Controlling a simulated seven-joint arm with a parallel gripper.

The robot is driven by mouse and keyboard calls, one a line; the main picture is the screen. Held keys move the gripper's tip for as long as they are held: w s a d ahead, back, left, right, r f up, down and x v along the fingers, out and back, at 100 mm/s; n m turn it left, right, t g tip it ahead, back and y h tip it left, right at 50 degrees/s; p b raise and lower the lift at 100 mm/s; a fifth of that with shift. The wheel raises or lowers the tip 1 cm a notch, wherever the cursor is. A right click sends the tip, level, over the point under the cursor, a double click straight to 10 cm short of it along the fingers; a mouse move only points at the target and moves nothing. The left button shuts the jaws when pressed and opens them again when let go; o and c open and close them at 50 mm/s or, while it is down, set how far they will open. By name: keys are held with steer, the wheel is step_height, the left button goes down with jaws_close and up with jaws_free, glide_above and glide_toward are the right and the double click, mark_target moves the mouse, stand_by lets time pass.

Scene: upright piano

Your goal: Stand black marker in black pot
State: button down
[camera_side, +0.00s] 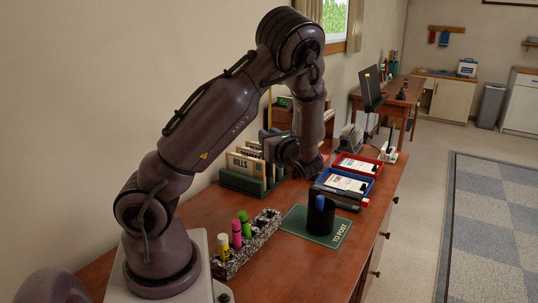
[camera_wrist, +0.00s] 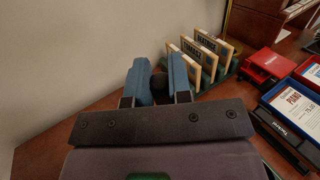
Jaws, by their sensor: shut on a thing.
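My gripper (camera_side: 268,145) is raised over the back of the desk, in front of the letter rack in the side view. In the wrist view its two blue fingers (camera_wrist: 158,76) are shut on a dark thing, the black marker (camera_wrist: 159,88), mostly hidden between them. Its tilt cannot be told. The black pot (camera_side: 321,221) stands upright on a green mat (camera_side: 298,222) lettered "TO POST", to the right of and nearer the camera than my gripper. A blue marker (camera_side: 320,203) stands in the pot.
The letter rack (camera_side: 240,181) stands by the wall and also shows in the wrist view (camera_wrist: 219,73). Red (camera_side: 375,166) and blue (camera_side: 326,177) trays lie behind the pot. Bare desk lies front right.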

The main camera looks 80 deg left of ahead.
steer(key=w+d, duration=0.3)
steer(key=w, duration=0.5)
steer(key=w+d, duration=0.2)
steer(key=w, duration=0.5)
steer(key=shift+w+d+f, duration=0.1)
steer(key=shift+d+f, duration=0.05)
steer(key=shift+f, duration=0.95)
steer(key=shift+w+d+f, duration=0.1)
steer(key=shift+f, duration=1)
step_height(320, 180, down, 9)
steer(key=shift+r, duration=0.2)
